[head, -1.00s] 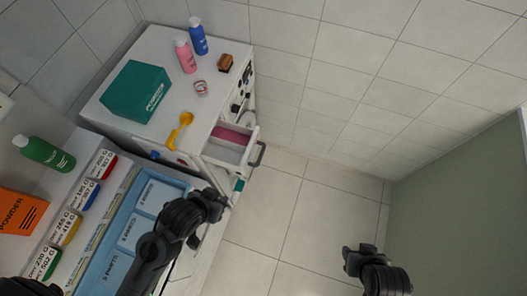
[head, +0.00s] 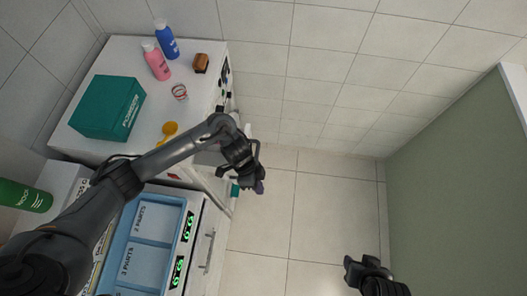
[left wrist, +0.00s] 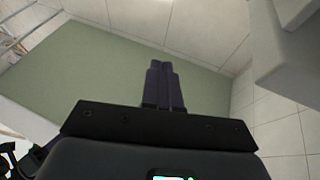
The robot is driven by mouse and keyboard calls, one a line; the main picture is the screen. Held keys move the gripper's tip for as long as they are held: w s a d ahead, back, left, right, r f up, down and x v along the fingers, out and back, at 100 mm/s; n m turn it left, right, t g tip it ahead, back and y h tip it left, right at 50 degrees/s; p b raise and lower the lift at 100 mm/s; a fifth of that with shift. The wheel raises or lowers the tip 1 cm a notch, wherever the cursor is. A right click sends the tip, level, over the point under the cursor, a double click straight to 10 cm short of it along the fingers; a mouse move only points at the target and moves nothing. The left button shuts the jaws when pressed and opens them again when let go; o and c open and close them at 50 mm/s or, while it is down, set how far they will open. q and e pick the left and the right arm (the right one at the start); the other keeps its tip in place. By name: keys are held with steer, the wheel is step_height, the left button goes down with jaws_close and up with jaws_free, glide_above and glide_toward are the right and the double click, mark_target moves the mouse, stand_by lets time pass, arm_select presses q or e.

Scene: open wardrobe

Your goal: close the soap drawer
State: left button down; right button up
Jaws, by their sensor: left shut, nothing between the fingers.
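The soap drawer is in the front of the white washing unit (head: 85,62) in the head view. It is mostly hidden behind my left arm; a pale piece of its side (head: 211,158) seems to show beside the wrist. I cannot tell how far out it stands. My left gripper (head: 258,186) is shut and empty, in front of the unit over the floor, near the drawer. In the left wrist view its fingers (left wrist: 164,84) are together, with a white edge at upper right. My right gripper (head: 349,266) is low at right, away from the unit; its fingers are unclear.
On the unit stand a teal box (head: 108,107), a pink bottle (head: 156,63), a blue bottle (head: 166,41), a brown block (head: 201,63) and a yellow scoop (head: 169,129). A blue tray (head: 148,233) lies nearer. Floor (head: 315,200) at right is clear.

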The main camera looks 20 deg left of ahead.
arm_select(q)
steer(key=w+a+r+t+y+b, duration=0.1)
steer(key=w+a+r+t, duration=0.1)
steer(key=w+r, duration=0.35)
steer(key=w+a+r+t, duration=0.1)
steer(key=w+a+r, duration=0.15)
steer(key=w, duration=0.55)
step_height(320, 180, down, 9)
steer(key=p, duration=0.2)
steer(key=shift+s+a+r, duration=0.15)
steer(key=shift+s+a, duration=0.05)
steer(key=shift+a, duration=0.05)
